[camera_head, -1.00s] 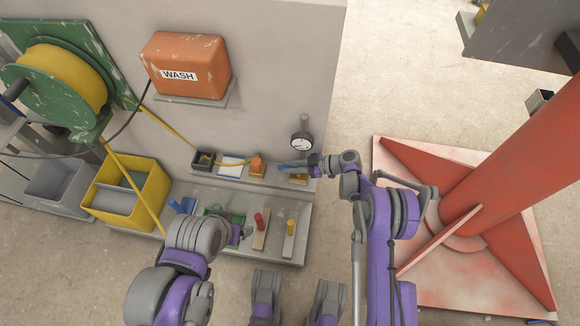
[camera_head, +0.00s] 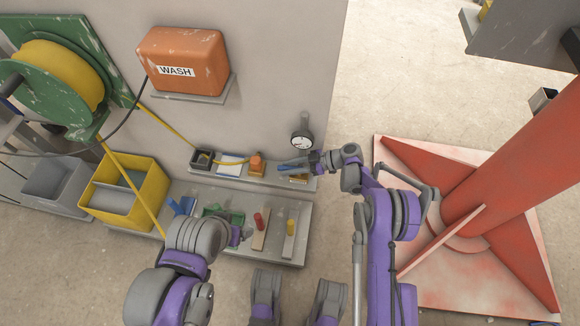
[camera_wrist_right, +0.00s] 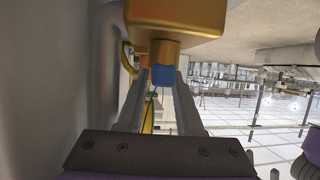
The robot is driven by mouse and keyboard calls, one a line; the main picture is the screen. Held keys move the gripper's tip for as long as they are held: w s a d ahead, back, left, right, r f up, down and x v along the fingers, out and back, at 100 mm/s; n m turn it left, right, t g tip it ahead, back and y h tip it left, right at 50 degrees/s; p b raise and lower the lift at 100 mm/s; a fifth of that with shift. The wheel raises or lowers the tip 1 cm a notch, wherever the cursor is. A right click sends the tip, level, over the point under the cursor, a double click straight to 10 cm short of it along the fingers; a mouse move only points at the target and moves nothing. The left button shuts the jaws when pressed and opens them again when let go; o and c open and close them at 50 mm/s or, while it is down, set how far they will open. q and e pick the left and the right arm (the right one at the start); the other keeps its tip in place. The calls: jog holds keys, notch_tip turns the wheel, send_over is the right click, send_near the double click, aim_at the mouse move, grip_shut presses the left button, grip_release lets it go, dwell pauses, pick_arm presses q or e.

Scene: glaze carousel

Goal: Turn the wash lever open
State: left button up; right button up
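A narrow blue bar (camera_head: 292,165), which looks like the lever handle, shows over a brass-coloured block (camera_head: 299,178) at the right end of the wall shelf. My right gripper (camera_head: 314,162) is at the bar's right end. In the right wrist view, my right gripper's fingers (camera_wrist_right: 163,80) stand on either side of a small blue piece (camera_wrist_right: 163,75) below a brass shaft and body (camera_wrist_right: 172,15). I cannot tell whether the fingers touch it. My left gripper (camera_head: 246,233) is low over the lower ledge, partly hidden by its own arm; its fingers are unclear.
An orange WASH tank (camera_head: 185,50) hangs on the wall above. A round gauge (camera_head: 301,140) is just above the brass block. The lower ledge (camera_head: 274,255) holds red and yellow pegs on plates. A yellow bin (camera_head: 150,170) stands left, a red column (camera_head: 520,160) right.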

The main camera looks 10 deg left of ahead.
jog(key=p+v, duration=0.1)
jog(key=v, duration=0.9)
jog(key=shift+d, duration=0.4)
